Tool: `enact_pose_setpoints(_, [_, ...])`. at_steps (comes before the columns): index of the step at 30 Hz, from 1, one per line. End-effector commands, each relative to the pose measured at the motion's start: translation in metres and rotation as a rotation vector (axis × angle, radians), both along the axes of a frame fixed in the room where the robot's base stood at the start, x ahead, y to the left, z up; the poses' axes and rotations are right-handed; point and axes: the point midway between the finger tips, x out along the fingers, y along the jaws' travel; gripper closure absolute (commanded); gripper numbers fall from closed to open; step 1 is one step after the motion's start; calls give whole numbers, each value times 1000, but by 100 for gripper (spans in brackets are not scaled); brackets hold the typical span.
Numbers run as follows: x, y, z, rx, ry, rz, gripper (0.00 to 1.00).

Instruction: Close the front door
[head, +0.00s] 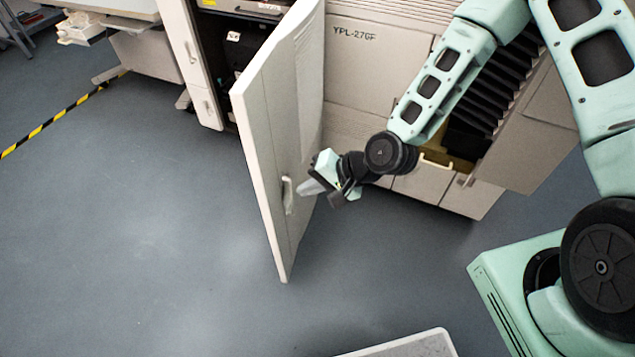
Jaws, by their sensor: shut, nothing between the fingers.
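The front door (271,135) of the beige printer stands wide open, swung out from the cabinet front towards me. Its inner side opens on a dark compartment (232,55) at its left. My gripper (306,188) is shut and empty at the right of the door, close to the handle. I cannot tell whether the fingertips touch the door or handle.
The printer body (370,70), marked YPL-27GF, stands behind the door, with an open dark section (490,95) at its right. A pale grey-topped surface (420,345) shows at the bottom edge. The grey floor (130,230) left of the door is clear, with yellow-black tape (55,118) further left.

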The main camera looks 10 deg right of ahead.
Motion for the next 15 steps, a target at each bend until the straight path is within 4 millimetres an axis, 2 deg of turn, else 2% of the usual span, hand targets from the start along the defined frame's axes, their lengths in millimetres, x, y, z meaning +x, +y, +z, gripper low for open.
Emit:
enact_pose_setpoints(7, [15,35,-34,0,1,2,100])
enact_pose_setpoints(15, [30,62,-30,-1,-2,1,100])
